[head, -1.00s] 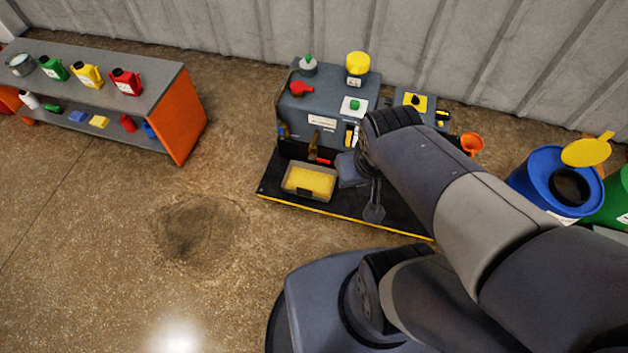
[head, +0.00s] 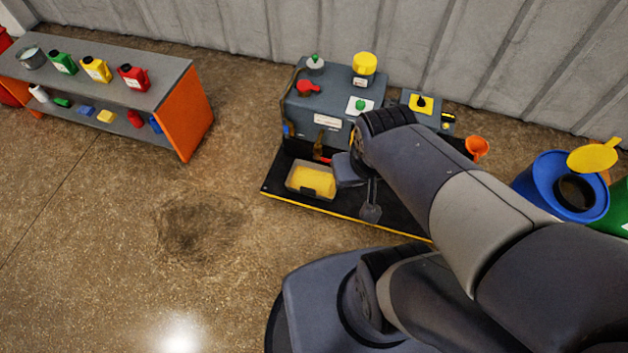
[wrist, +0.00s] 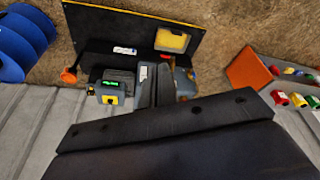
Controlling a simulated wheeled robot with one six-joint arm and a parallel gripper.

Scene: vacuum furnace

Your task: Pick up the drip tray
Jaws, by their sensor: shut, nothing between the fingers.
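The drip tray (head: 311,180) is a shallow, pale-rimmed rectangular tray with a yellow inside. It lies on the black base plate, in front of the grey pump unit. In the wrist view the drip tray (wrist: 172,40) shows above and slightly right of the fingers. My gripper (wrist: 155,70) has its two dark fingers close together, with nothing between them. In the head view my gripper (head: 370,212) is just right of the tray, apart from it. My arm hides part of the pump and plate there.
The black base plate (head: 390,221) has a yellow front edge. The grey pump unit (head: 300,112) stands behind the tray. A blue bin (head: 530,187) and an orange funnel (head: 477,147) are right. A shelf (head: 165,80) with bottles is left.

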